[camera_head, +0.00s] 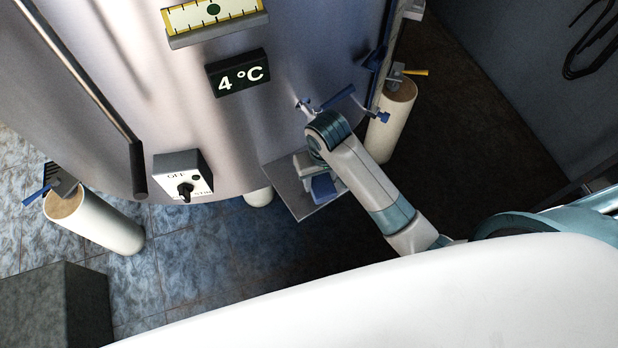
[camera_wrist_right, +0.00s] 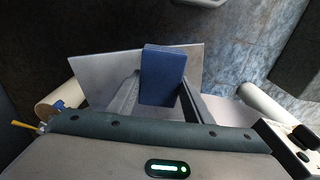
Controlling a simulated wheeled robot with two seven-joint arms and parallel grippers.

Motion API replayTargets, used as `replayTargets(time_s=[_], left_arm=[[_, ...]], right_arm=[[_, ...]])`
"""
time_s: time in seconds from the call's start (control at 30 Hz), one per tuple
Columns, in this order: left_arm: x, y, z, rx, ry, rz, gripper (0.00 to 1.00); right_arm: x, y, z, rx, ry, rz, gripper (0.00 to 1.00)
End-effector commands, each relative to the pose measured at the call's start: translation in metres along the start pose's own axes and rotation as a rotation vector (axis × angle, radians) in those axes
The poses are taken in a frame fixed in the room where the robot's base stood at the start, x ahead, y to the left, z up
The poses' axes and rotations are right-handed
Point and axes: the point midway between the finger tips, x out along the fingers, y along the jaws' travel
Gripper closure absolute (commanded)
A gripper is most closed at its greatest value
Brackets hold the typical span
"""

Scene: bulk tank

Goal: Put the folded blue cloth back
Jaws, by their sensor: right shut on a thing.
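The folded blue cloth (camera_head: 323,187) is a small dark blue block in the head view. It sits over a grey metal shelf (camera_head: 301,206) on the front of the steel tank. My right gripper (camera_head: 311,172) is at the shelf, partly hidden by its own wrist. In the right wrist view, the cloth (camera_wrist_right: 162,75) stands between the two fingers of my right gripper (camera_wrist_right: 160,92), which is shut on it. The shelf plate (camera_wrist_right: 108,70) lies behind the cloth there. I cannot tell whether the cloth touches the plate. My left gripper is not in view.
The tank (camera_head: 240,120) carries a 4 °C display (camera_head: 238,73), a switch box (camera_head: 184,175) and a yellow gauge (camera_head: 212,12). Blue-handled fittings (camera_head: 330,100) sit close to my right wrist. Pale tank legs (camera_head: 392,118) stand beside and left. A grey block (camera_head: 55,305) stands lower left.

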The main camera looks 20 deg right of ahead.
Motion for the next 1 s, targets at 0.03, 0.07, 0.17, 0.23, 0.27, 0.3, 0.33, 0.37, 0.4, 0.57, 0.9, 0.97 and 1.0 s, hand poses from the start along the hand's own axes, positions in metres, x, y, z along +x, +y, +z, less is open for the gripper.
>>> replayTargets(time_s=[0.03, 0.07, 0.17, 0.23, 0.27, 0.3, 0.33, 0.37, 0.4, 0.57, 0.9, 0.97, 1.0], left_arm=[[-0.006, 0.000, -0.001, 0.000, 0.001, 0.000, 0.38], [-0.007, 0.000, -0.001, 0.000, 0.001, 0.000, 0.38], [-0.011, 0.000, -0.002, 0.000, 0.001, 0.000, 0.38], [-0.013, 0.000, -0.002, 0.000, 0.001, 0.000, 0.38], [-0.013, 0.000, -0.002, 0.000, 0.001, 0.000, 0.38], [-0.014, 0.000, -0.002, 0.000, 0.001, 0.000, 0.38], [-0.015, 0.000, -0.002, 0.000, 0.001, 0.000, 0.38], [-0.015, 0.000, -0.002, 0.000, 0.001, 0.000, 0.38], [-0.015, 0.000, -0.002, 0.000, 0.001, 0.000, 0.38], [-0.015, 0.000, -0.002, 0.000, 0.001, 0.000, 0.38], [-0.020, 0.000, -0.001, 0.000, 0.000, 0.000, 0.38], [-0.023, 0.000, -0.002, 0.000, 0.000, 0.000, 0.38], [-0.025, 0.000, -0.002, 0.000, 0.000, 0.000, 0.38]], right_arm=[[0.002, -0.003, -0.008, 0.000, -0.002, 0.001, 0.90], [0.005, -0.004, -0.013, 0.000, -0.002, 0.001, 0.90], [0.016, -0.009, -0.026, -0.001, -0.002, 0.000, 0.90], [0.022, -0.011, -0.033, -0.001, -0.002, 0.000, 0.90], [0.024, -0.012, -0.036, -0.001, -0.001, 0.000, 0.90], [0.026, -0.013, -0.039, -0.001, -0.002, 0.000, 0.90], [0.028, -0.013, -0.040, -0.001, -0.001, 0.000, 0.90], [0.029, -0.014, -0.042, -0.001, -0.001, 0.000, 0.90], [0.030, -0.014, -0.043, -0.001, 0.000, 0.000, 0.90], [0.032, -0.015, -0.044, -0.001, 0.001, 0.000, 0.90], [0.039, -0.014, -0.043, -0.001, -0.003, 0.001, 0.90], [0.046, -0.014, -0.042, -0.001, -0.004, 0.002, 0.90], [0.051, -0.014, -0.041, -0.001, -0.005, 0.002, 0.90]])
